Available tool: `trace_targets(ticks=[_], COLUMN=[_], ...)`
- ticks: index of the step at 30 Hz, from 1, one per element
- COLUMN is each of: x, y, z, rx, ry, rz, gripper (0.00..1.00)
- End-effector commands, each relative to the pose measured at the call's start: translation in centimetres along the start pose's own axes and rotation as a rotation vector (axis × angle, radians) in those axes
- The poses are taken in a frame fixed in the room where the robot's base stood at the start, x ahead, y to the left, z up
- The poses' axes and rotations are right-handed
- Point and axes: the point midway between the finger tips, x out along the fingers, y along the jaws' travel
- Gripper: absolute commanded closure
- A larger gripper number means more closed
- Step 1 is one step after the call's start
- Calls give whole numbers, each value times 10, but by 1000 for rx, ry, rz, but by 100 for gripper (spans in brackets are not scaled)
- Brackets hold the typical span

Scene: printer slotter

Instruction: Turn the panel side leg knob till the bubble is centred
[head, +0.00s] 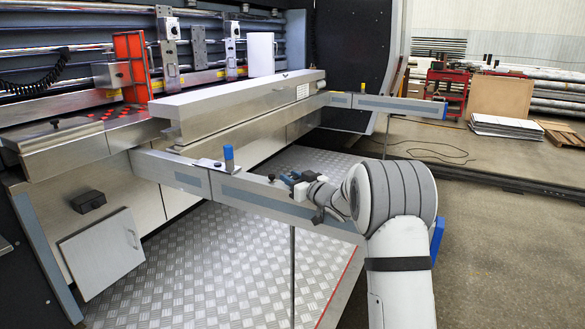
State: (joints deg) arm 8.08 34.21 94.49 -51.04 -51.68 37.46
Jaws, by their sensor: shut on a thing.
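My gripper (290,182) is at the top of the near support arm (190,177), a long grey beam with blue-grey inlays. It is shut on what looks like the leg knob, a small part that the jaws mostly hide. A thin dark leg (292,270) runs down from the beam below the gripper to the floor. A blue upright cylinder (228,157) stands on a pale plate on the same beam, left of my gripper and apart from it. The bubble cannot be made out at this size.
A far support arm (390,105) with its own thin leg (387,135) stands behind. A chequered metal floor plate (210,260) with a red edge lies under the near beam. A white panel (103,252) with a handle is at lower left. The concrete floor at right is clear.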

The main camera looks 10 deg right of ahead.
Motion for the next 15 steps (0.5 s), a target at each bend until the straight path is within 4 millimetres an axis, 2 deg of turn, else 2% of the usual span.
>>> trace_targets(ticks=[1,15], x=[1,1], y=[0,-1], z=[-6,-3], rx=[0,-3], ry=[3,7], rz=[-15,-62], gripper=[93,93])
